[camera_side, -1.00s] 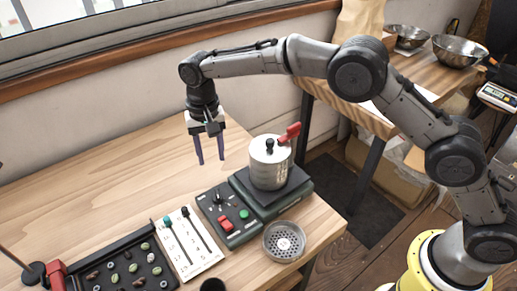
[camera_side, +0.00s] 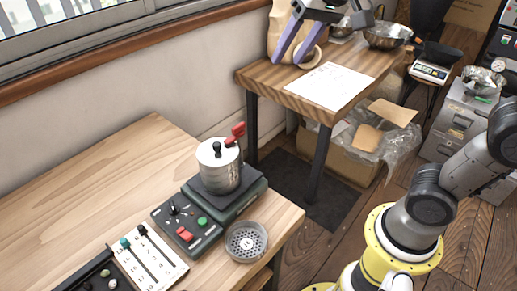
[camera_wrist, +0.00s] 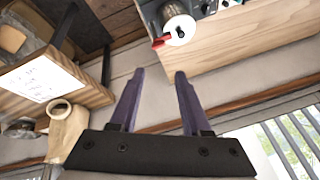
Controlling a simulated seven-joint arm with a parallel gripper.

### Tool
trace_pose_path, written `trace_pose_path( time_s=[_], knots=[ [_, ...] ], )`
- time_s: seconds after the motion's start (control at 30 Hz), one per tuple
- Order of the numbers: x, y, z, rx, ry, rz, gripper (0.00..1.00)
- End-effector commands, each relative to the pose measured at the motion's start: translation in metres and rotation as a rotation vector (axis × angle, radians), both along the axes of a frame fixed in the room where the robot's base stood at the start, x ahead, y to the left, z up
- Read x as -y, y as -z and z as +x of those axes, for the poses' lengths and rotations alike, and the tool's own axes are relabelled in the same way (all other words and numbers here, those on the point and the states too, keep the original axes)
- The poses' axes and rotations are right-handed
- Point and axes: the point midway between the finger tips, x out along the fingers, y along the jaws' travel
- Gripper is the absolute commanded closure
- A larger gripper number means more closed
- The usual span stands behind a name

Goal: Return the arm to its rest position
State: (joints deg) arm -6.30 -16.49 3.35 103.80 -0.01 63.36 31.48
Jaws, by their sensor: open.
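My gripper (camera_side: 286,61) is high at the top of the side view, in front of the paper bag and over the back table's left end. Its two purple fingers point down and left, apart and empty. In the wrist view my gripper (camera_wrist: 158,73) shows both fingers spread with nothing between them. My arm's upper links run out of the side view's top edge, so its full pose is hidden. The lidded metal pot (camera_side: 218,168) with a red handle stands on the dark roaster unit (camera_side: 236,205), well away from the fingers.
The front table (camera_side: 110,180) also holds a control box (camera_side: 187,222), a slider panel (camera_side: 150,256) and a round perforated tray (camera_side: 246,242). The back table bears a paper sheet (camera_side: 330,85), a paper bag (camera_side: 279,30) and metal bowls (camera_side: 388,36). A cardboard box (camera_side: 345,155) sits below.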

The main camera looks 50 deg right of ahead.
Motion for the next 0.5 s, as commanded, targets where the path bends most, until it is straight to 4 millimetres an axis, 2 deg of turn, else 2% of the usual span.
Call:
trace_pose_path(
  time_s=[0.03, 0.17, 0.3, 0.4, 0.5],
  knots=[
    [0.009, 0.002, -0.023, 0.022, -0.009, -0.012, 0.53],
    [0.024, 0.021, -0.074, 0.062, -0.055, -0.058, 0.53],
    [0.034, 0.059, -0.123, 0.085, -0.134, -0.122, 0.53],
    [0.036, 0.089, -0.146, 0.076, -0.205, -0.165, 0.53],
    [0.035, 0.116, -0.157, 0.041, -0.288, -0.199, 0.53]
  ],
)
